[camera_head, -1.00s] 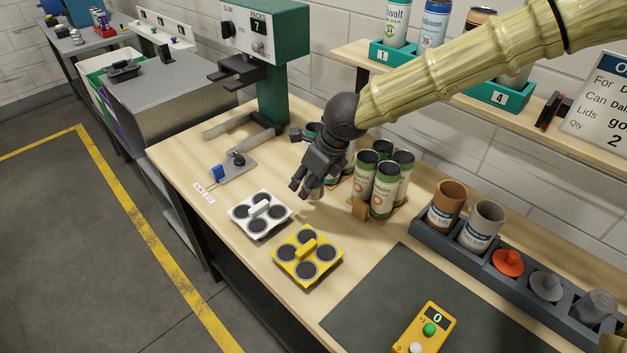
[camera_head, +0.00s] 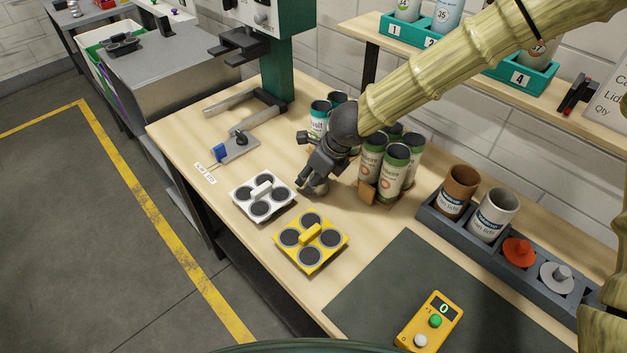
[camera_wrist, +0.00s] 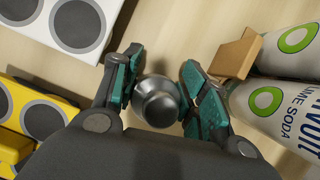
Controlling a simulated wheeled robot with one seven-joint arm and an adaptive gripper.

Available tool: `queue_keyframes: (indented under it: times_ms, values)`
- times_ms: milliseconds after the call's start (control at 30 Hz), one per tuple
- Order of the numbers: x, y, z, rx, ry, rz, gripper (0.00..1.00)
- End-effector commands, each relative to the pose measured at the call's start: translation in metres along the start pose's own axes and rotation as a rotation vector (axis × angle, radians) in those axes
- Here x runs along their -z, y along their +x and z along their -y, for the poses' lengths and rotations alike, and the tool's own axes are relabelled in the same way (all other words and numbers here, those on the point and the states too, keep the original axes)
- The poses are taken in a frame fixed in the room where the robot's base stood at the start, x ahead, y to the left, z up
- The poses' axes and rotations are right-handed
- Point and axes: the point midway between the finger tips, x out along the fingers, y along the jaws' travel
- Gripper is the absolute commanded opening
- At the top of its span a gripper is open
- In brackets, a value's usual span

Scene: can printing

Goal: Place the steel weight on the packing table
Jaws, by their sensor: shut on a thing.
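My gripper (camera_head: 314,190) is shut on the steel weight, low over the packing table (camera_head: 375,232). It is between the white four-disc plate (camera_head: 264,195) and the group of green cans (camera_head: 393,170). In the wrist view the steel weight (camera_wrist: 157,102) is a shiny grey round piece between the teal finger pads (camera_wrist: 155,95). In the head view my fingers largely hide the weight. I cannot tell whether its base touches the tabletop.
A yellow four-disc plate (camera_head: 311,241) lies nearer the front edge. A small cardboard piece (camera_wrist: 235,55) is close right of my fingers, beside lying-looking cans. A dark mat (camera_head: 380,290) holds a yellow counter box (camera_head: 428,321). A grey rack (camera_head: 455,225) stands right.

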Motion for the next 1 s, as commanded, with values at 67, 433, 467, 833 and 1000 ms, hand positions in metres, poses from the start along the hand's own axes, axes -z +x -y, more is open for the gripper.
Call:
queue_keyframes:
  times_ms: [67,433,467,833,1000]
  values:
    - [0.0032,0.0054,-0.0011,0.002,-0.002,0.002,0.00]
    - [0.0052,0.0129,0.0007,-0.001,0.001,0.001,0.00]
    - [0.0060,0.0135,0.0006,-0.001,0.002,0.000,0.45]
    - [0.0054,0.0121,0.0004,-0.001,0.001,0.001,0.65]
    - [0.0052,0.0072,0.0007,0.000,0.000,0.001,0.65]
